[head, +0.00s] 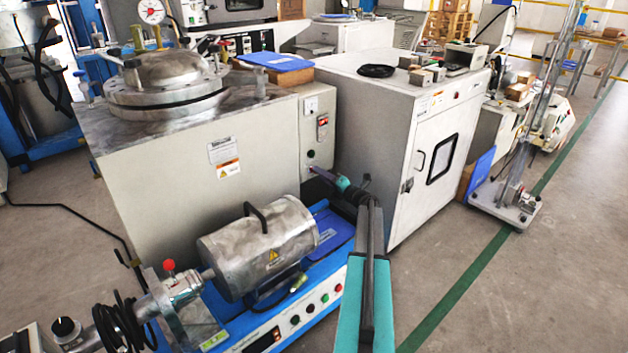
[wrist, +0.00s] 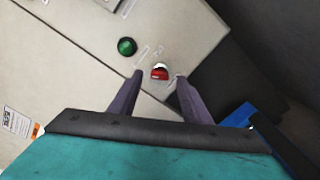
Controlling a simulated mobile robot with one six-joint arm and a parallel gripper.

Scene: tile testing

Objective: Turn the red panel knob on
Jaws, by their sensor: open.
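The red panel knob (wrist: 159,72) shows in the wrist view on a light grey panel, with a pale upper part and a red lower part. My gripper (wrist: 159,78) is open, with one dark finger on each side of the knob and a gap to each. I cannot tell how deep the fingertips reach around it. In the head view my gripper (head: 313,170) is at the lower part of the narrow control panel (head: 316,105) on the grey machine. The knob is too small or hidden to make out there.
A green button (wrist: 126,46) sits on the panel, up and left of the knob. In the head view a white cabinet (head: 385,130) stands close to the right of my arm. A metal cylinder (head: 258,245) on a blue bench is below left. Open floor lies to the right.

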